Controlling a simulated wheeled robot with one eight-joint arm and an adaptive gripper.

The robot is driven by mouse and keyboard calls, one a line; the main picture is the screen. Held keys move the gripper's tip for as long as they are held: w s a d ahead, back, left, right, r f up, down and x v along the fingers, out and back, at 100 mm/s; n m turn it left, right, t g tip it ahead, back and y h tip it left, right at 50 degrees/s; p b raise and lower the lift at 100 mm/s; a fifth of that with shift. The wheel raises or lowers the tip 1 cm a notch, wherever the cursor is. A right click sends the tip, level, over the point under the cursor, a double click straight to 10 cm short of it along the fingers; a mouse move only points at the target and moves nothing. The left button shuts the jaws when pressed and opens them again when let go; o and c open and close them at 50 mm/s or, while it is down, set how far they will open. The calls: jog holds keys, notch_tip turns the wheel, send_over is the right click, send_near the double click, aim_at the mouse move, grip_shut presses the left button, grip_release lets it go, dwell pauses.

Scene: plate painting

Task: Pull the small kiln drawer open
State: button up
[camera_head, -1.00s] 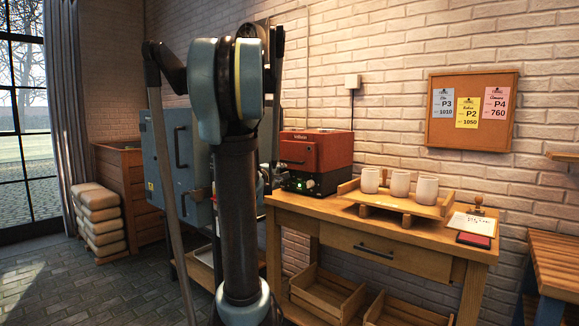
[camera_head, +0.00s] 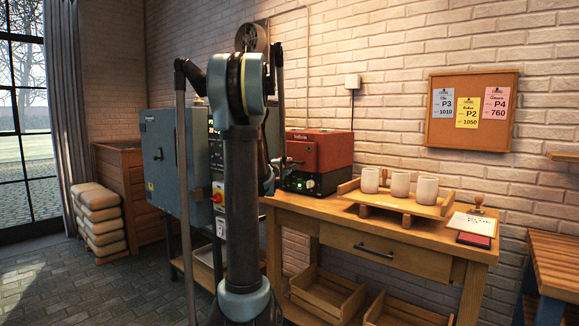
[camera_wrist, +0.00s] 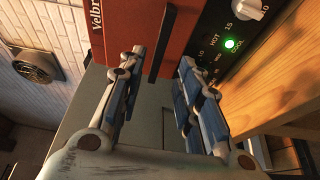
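The small kiln (camera_head: 333,152) is a red box with a black control panel (camera_head: 304,183), standing at the left end of the wooden table. In the wrist view its red drawer front (camera_wrist: 122,28) looks shut, with a dark bar handle (camera_wrist: 162,48) on it. My gripper (camera_wrist: 160,63) is open, and its two fingers appear on either side of the handle in the picture. I cannot tell whether the fingertips reach around it or touch it. In the head view my gripper is mostly hidden behind my arm.
A green light (camera_wrist: 230,44) glows on the panel close to the right finger. A big blue-grey kiln (camera_head: 168,158) stands left of the table (camera_head: 340,228). A wooden tray (camera_head: 425,208) with three white cups sits right of the small kiln.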

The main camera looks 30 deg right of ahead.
aim_at(291, 162)
jog(key=x, duration=0.8)
jog(key=shift+w+d, duration=0.15)
grip_shut()
